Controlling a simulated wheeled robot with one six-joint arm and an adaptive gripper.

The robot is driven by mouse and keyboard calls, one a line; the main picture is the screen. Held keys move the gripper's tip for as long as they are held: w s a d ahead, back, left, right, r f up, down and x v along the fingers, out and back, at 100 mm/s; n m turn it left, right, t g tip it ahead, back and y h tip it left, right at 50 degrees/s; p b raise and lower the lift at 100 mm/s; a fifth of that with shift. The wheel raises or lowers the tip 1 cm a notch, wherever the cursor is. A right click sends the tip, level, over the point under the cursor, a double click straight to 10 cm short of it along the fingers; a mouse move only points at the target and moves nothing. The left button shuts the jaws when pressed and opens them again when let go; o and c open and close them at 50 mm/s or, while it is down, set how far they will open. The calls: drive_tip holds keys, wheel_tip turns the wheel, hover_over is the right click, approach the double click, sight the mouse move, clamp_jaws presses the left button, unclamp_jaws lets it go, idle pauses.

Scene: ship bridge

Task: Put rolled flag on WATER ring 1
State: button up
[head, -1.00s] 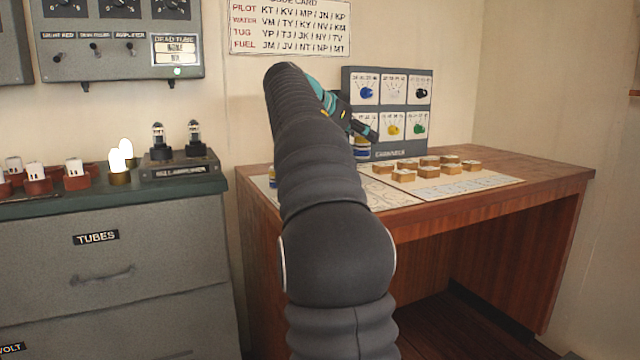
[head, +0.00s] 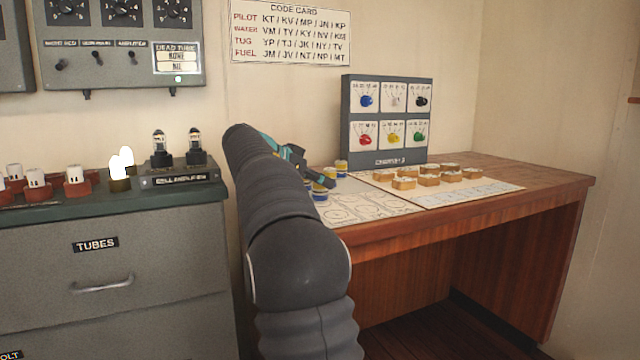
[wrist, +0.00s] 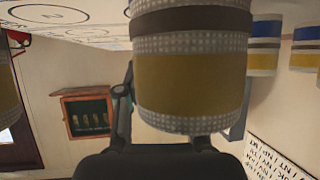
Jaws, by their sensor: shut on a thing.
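My gripper (head: 312,178) is shut on a rolled flag and sits low over the left part of the desk. The held rolled flag (wrist: 192,85) fills the middle of the wrist view, with a yellow band, pale dotted bands and a dark strap. In the head view it is mostly hidden or hard to tell apart from the flags beside it. A printed mat with rings (head: 372,207) lies on the desk; the wrist view shows rings at upper left, one marked 2 (wrist: 50,15). I cannot read any WATER label on the mat.
Other blue-yellow rolled flags (wrist: 264,45) stand close by at right in the wrist view. Several small wooden blocks (head: 404,183) stand on the mat's far part. The code card (head: 291,30) hangs on the wall. The desk's right side (head: 545,177) is clear.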

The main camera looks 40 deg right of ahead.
drive_tip(key=shift+f, duration=0.2)
drive_tip(key=shift+f, duration=0.15)
drive_tip(key=o, duration=1)
drive_tip(key=shift+r, duration=0.25)
drive_tip(key=v, duration=1.2)
